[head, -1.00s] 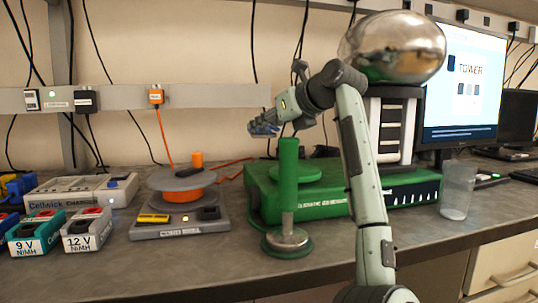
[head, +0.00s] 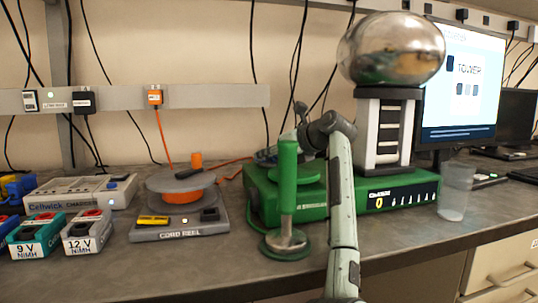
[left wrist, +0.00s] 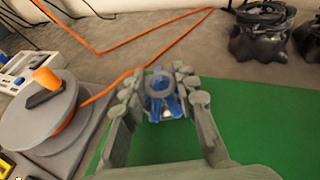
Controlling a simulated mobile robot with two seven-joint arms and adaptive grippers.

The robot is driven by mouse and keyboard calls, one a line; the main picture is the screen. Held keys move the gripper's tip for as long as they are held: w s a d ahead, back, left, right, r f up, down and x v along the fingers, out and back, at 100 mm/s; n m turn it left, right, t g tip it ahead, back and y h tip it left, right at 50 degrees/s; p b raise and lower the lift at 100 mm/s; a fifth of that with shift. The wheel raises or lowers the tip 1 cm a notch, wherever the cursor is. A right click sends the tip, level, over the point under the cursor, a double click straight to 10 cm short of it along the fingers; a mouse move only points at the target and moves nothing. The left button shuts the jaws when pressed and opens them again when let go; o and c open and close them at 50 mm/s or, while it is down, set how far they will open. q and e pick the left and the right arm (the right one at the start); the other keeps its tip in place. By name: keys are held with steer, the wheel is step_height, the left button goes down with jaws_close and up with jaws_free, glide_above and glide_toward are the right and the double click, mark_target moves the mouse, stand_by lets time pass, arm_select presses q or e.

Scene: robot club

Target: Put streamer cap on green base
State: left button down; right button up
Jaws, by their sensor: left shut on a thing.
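The green base (head: 335,205) is a wide, low green box on the bench. It also fills the lower part of the left wrist view (left wrist: 160,155). My left gripper (head: 266,156) is low over the base's back left part, partly hidden behind a green post. In the left wrist view my gripper (left wrist: 158,82) is shut on a small blue piece with a greyish ring on top (left wrist: 160,100), which I take for the streamer cap. The cap is above or near the green surface; whether it touches cannot be told. My right gripper is not in view.
A green post on a metal foot (head: 287,190) stands in front of the base. A striped tower with a shiny metal top (head: 392,50) rises from the base's right part. An orange cord reel (head: 182,190) stands left, a clear cup (head: 456,190) right.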

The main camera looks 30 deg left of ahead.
arm_select(q)
steer(key=shift+f, duration=0.1)
steer(key=c, duration=1.6)
jaws_free()
steer(key=o, duration=0.4)
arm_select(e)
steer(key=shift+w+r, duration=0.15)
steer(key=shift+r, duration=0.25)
